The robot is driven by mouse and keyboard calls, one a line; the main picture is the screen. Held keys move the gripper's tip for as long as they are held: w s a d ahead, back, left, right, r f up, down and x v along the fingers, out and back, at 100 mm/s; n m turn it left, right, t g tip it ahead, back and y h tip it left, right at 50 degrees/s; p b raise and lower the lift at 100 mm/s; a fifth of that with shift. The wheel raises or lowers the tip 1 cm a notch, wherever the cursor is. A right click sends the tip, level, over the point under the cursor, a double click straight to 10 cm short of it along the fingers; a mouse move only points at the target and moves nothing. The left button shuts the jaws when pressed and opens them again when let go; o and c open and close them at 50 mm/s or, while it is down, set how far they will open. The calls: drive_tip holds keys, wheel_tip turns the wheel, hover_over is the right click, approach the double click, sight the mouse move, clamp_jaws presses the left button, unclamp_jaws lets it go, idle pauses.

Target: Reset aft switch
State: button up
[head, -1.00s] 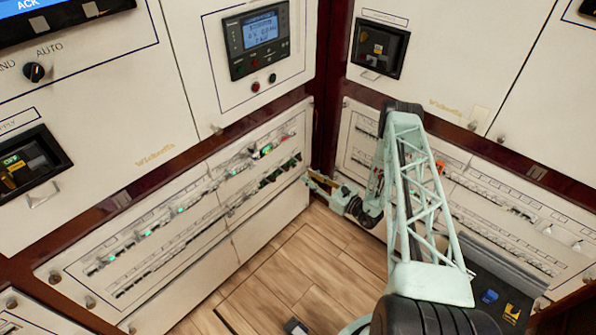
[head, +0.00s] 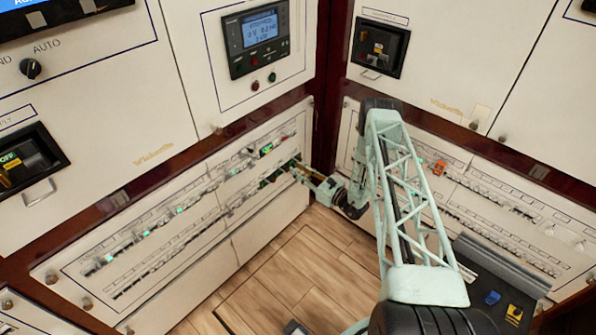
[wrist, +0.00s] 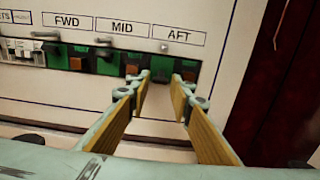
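In the wrist view the aft switch (wrist: 161,66) sits under the AFT label (wrist: 180,36), at the right end of a row. It has a green body and a small grey knob at its top; its lower part is partly hidden by my fingers. My gripper (wrist: 160,84) is open, with its yellow-padded fingers pointing at the aft switch, one to each side. Nothing is between the pads. I cannot tell whether they touch the switch. In the head view my gripper (head: 295,166) is at the right end of the left panel's lower row.
The mid switch (wrist: 108,60) and forward switch (wrist: 53,54) stand close on the left, with brown-orange squares beside them. A dark red post (wrist: 262,85) is to the right. In the head view the wooden floor (head: 290,275) below is mostly clear.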

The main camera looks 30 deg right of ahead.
drive_tip(key=shift+c, duration=0.7)
drive_tip(key=c, duration=0.4)
drive_tip(key=shift+r+g+p, duration=0.3)
drive_tip(key=shift+g+p, duration=0.1)
drive_tip(key=shift+p, duration=0.05)
drive_tip(key=shift+s+r+g+h+p, duration=0.1)
drive_tip(key=shift+r+g+h+p, duration=0.5)
drive_tip(key=shift+g+p, duration=0.5)
drive_tip(key=shift+r+g+h+p, duration=0.3)
drive_tip(key=shift+g+p, duration=0.2)
drive_tip(key=shift+g, duration=0.25)
drive_tip(key=shift+r+g+h+p, duration=0.2)
drive_tip(key=shift+r+g+p, duration=0.25)
drive_tip(key=shift+g, duration=0.3)
drive_tip(key=shift+w+r+g+h+p, duration=0.1)
drive_tip(key=shift+r+g+h+p, duration=0.15)
drive_tip(key=shift+g, duration=0.5)
drive_tip(key=shift+w+r+g+h+p, duration=0.1)
drive_tip(key=shift+r+g+h, duration=0.2)
drive_tip(key=shift+g, duration=0.45)
drive_tip(key=shift+a+g, duration=0.1)
drive_tip(key=shift+g, duration=0.2)
